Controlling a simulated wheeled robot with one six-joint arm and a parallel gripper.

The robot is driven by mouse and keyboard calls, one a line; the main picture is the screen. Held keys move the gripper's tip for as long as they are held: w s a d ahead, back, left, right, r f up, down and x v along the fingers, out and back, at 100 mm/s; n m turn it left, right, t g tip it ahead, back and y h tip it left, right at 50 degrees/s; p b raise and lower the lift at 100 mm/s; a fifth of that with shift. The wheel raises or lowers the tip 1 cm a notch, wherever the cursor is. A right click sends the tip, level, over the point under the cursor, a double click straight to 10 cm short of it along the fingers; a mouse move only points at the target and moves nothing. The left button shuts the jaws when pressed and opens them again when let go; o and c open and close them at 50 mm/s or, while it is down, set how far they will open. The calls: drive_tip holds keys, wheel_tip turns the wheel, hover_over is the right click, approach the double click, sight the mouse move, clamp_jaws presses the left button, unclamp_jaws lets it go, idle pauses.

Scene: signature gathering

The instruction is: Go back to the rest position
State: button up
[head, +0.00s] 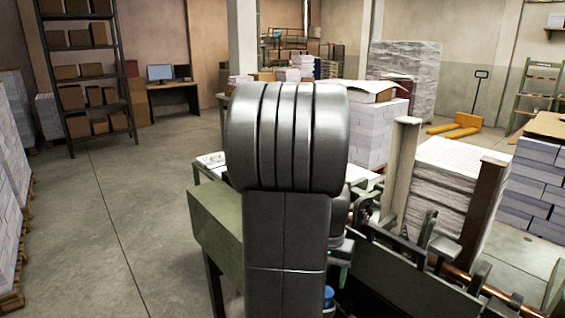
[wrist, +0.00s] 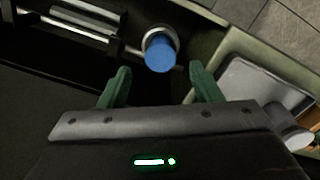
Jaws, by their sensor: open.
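My gripper (wrist: 160,68) shows in the wrist view with its two green fingers apart and nothing between them. A blue round-topped thing (wrist: 160,53) in a pale ring lies just beyond the fingertips, roughly midway between them; I cannot tell how far below it is. In the head view my own arm stands in the middle and hides most of the gripper. A small blue thing (head: 328,294) shows low beside the arm; I cannot tell whether it is the same one.
A green-sided machine or bench (head: 225,235) stands behind my arm, with dark troughs and a copper-coloured rod (head: 500,300) at right. Paper stacks (head: 455,165) and a yellow pallet jack (head: 460,124) stand further right. A shelf of boxes (head: 88,75) stands far left. The left floor (head: 100,210) is clear.

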wheel_tip(320, 180, down, 8)
drive_tip(key=shift+r+b, duration=0.25)
drive_tip(key=shift+b, duration=0.15)
drive_tip(key=shift+r+p, duration=0.3)
drive_tip(key=shift+r, duration=0.15)
drive_tip(key=shift+f, duration=0.1)
